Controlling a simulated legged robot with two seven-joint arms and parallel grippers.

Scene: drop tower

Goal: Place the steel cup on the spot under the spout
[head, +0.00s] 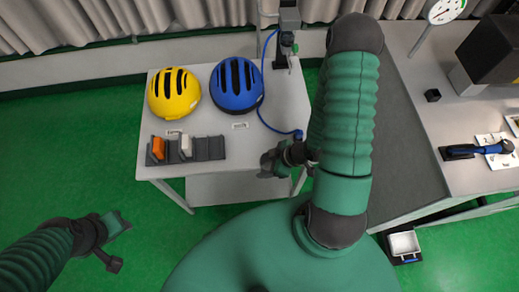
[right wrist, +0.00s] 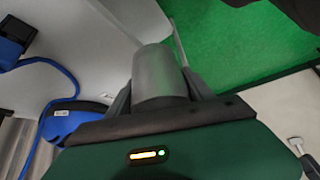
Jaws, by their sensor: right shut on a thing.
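The steel cup (right wrist: 158,76) is a plain grey cylinder between the fingers of my right gripper (right wrist: 158,92) in the right wrist view; the gripper is shut on it. In the head view my right gripper (head: 270,163) is over the front right part of the white table, and I cannot make out the cup there. A dark upright fitting (head: 287,42) stands at the table's back right; it may carry the spout. I cannot pick out the spot under it. My left gripper (head: 118,243) is open and empty at the lower left, over the green floor.
A yellow helmet (head: 174,93) and a blue helmet (head: 236,85) lie on the white table (head: 207,122). In front is a grey rack (head: 207,149) with an orange and a white piece. A blue hose (head: 264,103) runs down the right side. A grey bench (head: 415,130) stands right.

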